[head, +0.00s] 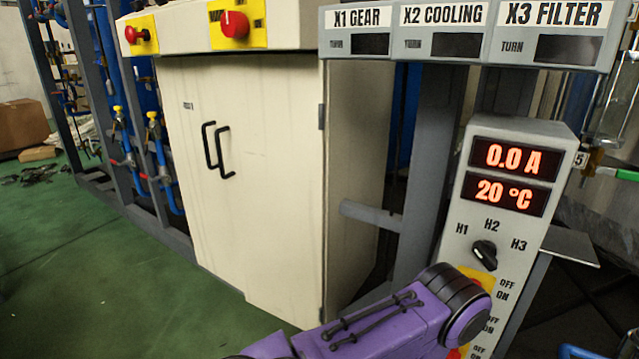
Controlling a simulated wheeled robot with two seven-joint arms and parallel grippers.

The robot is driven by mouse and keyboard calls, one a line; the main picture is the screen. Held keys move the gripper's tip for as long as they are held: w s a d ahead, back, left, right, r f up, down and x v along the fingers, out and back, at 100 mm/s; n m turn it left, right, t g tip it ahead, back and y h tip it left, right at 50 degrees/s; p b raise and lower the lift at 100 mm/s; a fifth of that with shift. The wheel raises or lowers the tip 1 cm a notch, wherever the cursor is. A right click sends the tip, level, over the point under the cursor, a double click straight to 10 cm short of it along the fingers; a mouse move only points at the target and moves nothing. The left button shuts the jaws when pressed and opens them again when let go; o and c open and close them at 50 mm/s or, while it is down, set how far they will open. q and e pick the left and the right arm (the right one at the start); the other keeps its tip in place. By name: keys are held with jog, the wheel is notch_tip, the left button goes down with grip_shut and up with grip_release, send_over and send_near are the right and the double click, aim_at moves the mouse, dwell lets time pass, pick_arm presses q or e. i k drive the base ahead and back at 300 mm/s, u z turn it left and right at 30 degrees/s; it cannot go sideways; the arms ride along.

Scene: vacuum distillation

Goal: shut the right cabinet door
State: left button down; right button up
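The cream cabinet has two doors with black bar handles side by side near the middle. The left door (185,150) looks flush with the cabinet front. The right door (275,180) is hinged along its right edge. Its lower free corner juts out a little past the bottom edge of the left door, so it appears slightly ajar. The right handle (223,152) is in plain view. A purple link of my own arm crosses the bottom right, in front of the area beside the cabinet. Neither gripper shows.
A control panel (508,210) with red displays and a black knob stands right of the cabinet. Red buttons (234,24) sit above the doors. Pipes and a blue-grey frame stand to the left. The green floor (110,290) before the cabinet is clear.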

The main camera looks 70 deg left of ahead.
aim_at(270, 109)
jog(key=z, duration=0.35)
jog(key=k, duration=0.95)
jog(key=u, duration=1.55)
jog(key=i, duration=0.5)
jog(key=u, duration=0.05)
